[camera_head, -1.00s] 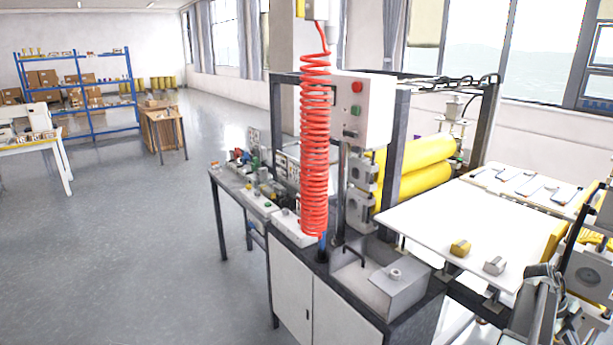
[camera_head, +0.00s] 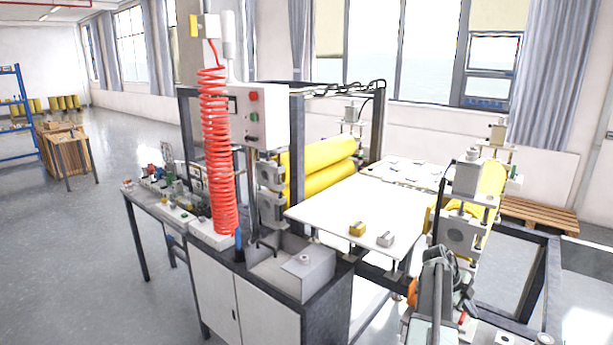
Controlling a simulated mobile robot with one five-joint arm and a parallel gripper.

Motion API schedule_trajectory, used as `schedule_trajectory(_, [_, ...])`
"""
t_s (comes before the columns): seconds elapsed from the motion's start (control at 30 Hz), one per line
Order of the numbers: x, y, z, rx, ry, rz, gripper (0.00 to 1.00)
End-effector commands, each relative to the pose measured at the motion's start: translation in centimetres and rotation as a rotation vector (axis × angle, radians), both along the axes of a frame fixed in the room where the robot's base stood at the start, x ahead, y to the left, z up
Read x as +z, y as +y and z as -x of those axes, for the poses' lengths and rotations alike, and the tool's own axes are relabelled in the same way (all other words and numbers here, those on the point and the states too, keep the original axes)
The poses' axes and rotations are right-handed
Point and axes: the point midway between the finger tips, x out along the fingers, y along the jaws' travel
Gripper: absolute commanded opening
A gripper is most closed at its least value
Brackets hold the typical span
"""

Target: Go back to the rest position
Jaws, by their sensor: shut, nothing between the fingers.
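A grey and black jointed arm, which looks like mine, stands folded at the lower right in the head camera view. The dark part at its right side appears to be my gripper (camera_head: 463,292), close against the arm links. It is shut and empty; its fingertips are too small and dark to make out. It appears in front of the laminating machine's right-hand roller stand (camera_head: 462,236). I cannot tell whether they touch.
The laminating machine has a white table (camera_head: 335,205), yellow rollers (camera_head: 325,180) and a red coiled hose (camera_head: 216,150). A yellow block (camera_head: 357,229) and a grey block (camera_head: 386,239) lie on the table. A wooden pallet (camera_head: 540,212) is at the right. Open floor (camera_head: 75,250) is at the left.

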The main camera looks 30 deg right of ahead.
Motion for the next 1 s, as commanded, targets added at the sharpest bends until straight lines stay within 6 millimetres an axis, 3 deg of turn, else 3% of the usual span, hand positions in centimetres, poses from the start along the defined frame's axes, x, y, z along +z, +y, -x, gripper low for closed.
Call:
schedule_trajectory(0.17, [0.0, 2.0, -4.1, 0.062, 0.001, 0.0, 0.0])
schedule_trajectory(0.33, [0.0, 5.5, -9.3, 0.149, 0.0, -0.001, 0.0])
schedule_trajectory(0.47, [-0.2, 9.9, -14.1, 0.236, -0.009, -0.009, 0.0])
schedule_trajectory(0.53, [-0.4, 13.2, -17.0, 0.294, -0.017, -0.02, 0.0])
schedule_trajectory(0.67, [-1.1, 22.4, -22.9, 0.463, -0.024, -0.074, 0.0])
schedule_trajectory(0.8, [-2.1, 34.0, -27.3, 0.746, 0.024, -0.18, 0.0])
schedule_trajectory(0.87, [-2.5, 39.1, -28.3, 0.894, 0.062, -0.235, 0.0])
schedule_trajectory(0.9, [-2.8, 42.6, -28.7, 1.003, 0.092, -0.275, 0.0])
schedule_trajectory(1.0, [-3.6, 51.1, -28.7, 1.308, 0.184, -0.379, 0.0])
